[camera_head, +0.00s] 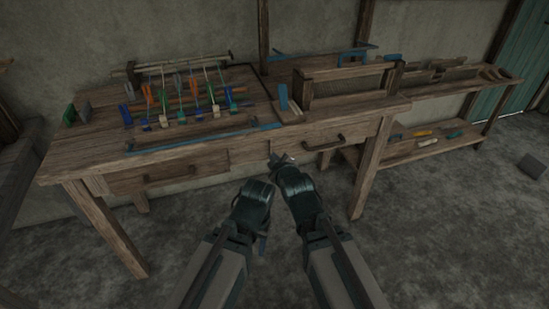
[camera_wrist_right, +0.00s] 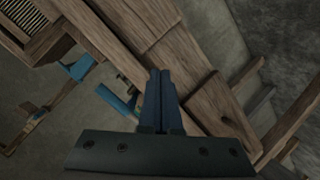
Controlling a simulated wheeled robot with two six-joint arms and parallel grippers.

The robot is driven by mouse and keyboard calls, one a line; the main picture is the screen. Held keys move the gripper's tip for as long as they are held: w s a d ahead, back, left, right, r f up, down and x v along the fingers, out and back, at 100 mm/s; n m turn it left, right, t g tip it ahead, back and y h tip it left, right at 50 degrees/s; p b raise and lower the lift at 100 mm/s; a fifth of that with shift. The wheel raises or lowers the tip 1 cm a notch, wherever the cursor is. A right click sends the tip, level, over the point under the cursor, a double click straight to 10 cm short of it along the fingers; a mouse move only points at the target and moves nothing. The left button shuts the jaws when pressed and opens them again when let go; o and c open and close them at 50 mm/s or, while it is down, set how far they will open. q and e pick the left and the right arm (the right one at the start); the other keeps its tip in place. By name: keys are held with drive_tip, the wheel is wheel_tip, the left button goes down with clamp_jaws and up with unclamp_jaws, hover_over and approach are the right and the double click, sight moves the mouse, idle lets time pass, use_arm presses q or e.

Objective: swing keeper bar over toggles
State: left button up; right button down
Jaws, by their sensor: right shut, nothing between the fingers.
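On the bench top, several coloured toggle-like pieces in blue, orange and green (camera_head: 188,98) stand in rows with pale cords above them. A long thin blue bar (camera_head: 205,140) lies along the front edge of the bench, below these pieces. I cannot tell for sure which part is the keeper bar. My right gripper (camera_head: 281,159) is in front of the bench's front edge, right of the blue bar's end and apart from it. In the right wrist view it is shut and empty (camera_wrist_right: 160,75). My left gripper is mostly hidden by its own arm, low in front of the bench.
A wooden frame with a reed-like panel (camera_head: 345,85) stands on the bench's right part, with a blue upright piece (camera_head: 283,97) beside it. Drawer handles (camera_head: 325,143) stick out of the bench front. A lower shelf (camera_head: 425,145) holds tools at right. The floor in front is clear.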

drive_tip(key=s+d+f+n+t+y+b, duration=0.1)
drive_tip(key=t+b, duration=0.5)
drive_tip(key=b, duration=0.9)
drive_tip(key=s+d+f+n+t+y+b, duration=0.1)
drive_tip(key=s+f+n+t+y+b, duration=0.2)
drive_tip(key=n+t+b, duration=0.4)
wheel_tip(320, 180, down, 3)
drive_tip(key=n+y+b, duration=0.1)
drive_tip(key=b, duration=0.7)
drive_tip(key=shift+d, duration=0.15)
drive_tip(key=shift+r, duration=0.2)
drive_tip(key=p+x, duration=1)
drive_tip(key=x, duration=0.4)
drive_tip(key=shift+s, duration=0.25)
drive_tip(key=shift+r, duration=0.15)
drive_tip(key=shift+p, duration=0.3)
